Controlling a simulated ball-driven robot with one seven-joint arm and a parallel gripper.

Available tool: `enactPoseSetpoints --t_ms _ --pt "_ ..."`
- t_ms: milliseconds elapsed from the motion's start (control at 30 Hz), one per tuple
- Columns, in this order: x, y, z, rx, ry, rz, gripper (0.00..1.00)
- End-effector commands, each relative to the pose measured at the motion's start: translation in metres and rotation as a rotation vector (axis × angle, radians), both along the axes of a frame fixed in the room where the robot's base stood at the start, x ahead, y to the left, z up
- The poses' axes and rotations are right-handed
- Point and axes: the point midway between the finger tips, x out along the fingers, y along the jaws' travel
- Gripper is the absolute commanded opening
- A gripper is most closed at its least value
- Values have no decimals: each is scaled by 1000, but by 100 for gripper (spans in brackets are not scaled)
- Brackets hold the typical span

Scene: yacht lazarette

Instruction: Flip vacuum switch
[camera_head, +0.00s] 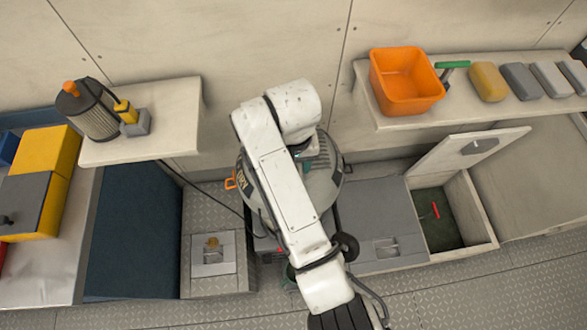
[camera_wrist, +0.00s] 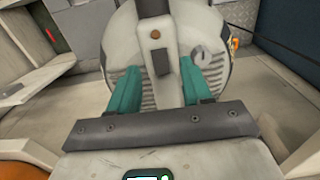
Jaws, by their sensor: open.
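The vacuum (camera_head: 327,186) is a rounded grey canister standing on the floor, marked "DRY". In the head view my white arm covers much of it. In the wrist view the vacuum's pale face (camera_wrist: 185,30) fills the upper middle, with vent slots low on both sides. A dark upright rectangle, which looks like the switch (camera_wrist: 162,63), sits in its centre below a small brown dot. Its on or off position cannot be told. My gripper (camera_wrist: 160,88) is open and empty, its teal fingers either side of the dark rectangle's line. Contact cannot be told.
An orange bin (camera_head: 407,80) and several sponge-like blocks (camera_head: 488,82) line the right shelf. A pump-like cylinder (camera_head: 88,110) stands on the left shelf, its cable running toward the vacuum. An open floor hatch (camera_head: 468,210) lies to the right. Yellow and grey boxes sit far left.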

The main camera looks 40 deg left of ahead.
Motion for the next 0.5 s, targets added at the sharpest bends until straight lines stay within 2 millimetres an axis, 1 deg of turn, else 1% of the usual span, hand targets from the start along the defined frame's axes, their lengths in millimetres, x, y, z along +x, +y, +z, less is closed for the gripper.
enactPoseSetpoints --t_ms 33,100,200,333,500 --pt "0 -1 -8 -3 1 0 49" --pt "-1 -1 -16 -3 1 0 49" --pt "0 -1 -25 -2 1 0 49" --pt "0 0 -30 0 0 0 49" --pt "0 0 -30 0 0 0 49"
